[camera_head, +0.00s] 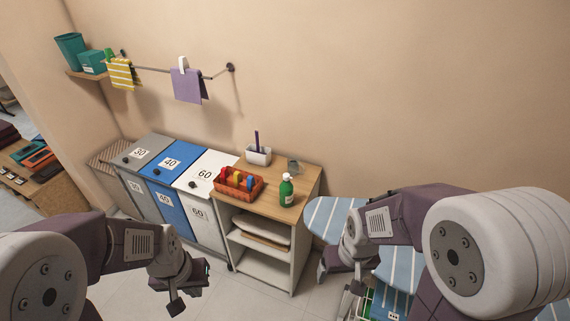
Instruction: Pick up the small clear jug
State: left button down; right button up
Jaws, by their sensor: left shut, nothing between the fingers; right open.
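The small clear jug (294,166) looks like a greyish see-through vessel. It stands at the back right of the wooden top of a low shelf unit (301,206), behind a green bottle (286,190). My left gripper (188,289) is shut and empty, low in front of the bins and well short of the jug. My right gripper (347,296) is open, low at the bottom edge beside the ironing board, also well away from the jug. Its fingers are partly cut off by the frame.
An orange basket (238,196) of coloured items and a white holder (258,156) share the wooden top with the jug. Grey, blue and white bins (203,179) stand to the left. A striped ironing board (328,215) is at the right. Towels (187,85) hang from a wall rail.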

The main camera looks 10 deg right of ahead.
aim_at(293, 160)
jog(key=i+j+z, duration=0.45)
jog(key=i+j, duration=0.7)
